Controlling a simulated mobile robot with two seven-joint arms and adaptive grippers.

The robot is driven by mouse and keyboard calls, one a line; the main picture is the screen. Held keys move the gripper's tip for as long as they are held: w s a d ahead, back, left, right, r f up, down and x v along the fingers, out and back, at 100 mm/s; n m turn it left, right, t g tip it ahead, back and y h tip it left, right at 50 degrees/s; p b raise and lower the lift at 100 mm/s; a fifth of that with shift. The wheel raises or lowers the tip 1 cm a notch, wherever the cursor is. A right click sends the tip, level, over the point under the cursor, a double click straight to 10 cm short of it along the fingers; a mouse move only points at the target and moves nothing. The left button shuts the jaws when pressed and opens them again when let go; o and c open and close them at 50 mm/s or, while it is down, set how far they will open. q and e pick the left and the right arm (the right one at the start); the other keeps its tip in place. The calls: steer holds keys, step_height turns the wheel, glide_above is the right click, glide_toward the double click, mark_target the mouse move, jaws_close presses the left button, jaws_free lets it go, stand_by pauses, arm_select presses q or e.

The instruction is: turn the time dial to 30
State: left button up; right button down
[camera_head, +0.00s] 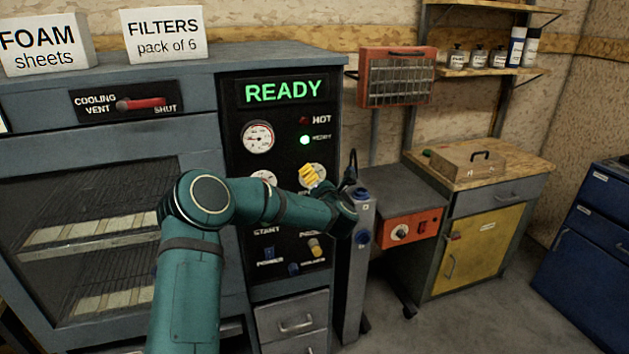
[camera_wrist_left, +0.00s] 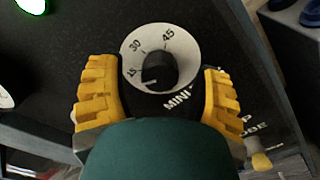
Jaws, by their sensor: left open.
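The time dial (camera_wrist_left: 155,45) is a white round face with a black knob (camera_wrist_left: 158,71) in the left wrist view. It is marked 15, 30 and 45, with a partly hidden "MIN..." label below. A small light mark shows low on the knob's left side, below the 15; the exact setting is hard to read. In the head view the dial (camera_head: 319,170) is partly covered by my left gripper (camera_head: 309,176). In the left wrist view its yellow fingers (camera_wrist_left: 157,82) are open, one each side of the knob, with gaps between them and it.
The black control panel (camera_head: 234,125) carries a lit READY display (camera_head: 284,91), gauges and lower switches. A narrow grey post (camera_head: 355,285) stands just right of the panel. A red unit with a knob (camera_head: 400,232) and a yellow-door cabinet (camera_head: 480,250) stand farther right.

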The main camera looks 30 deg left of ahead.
arm_select(q)
steer(key=shift+w+a, duration=0.1)
steer(key=shift+a, duration=0.05)
jaws_close()
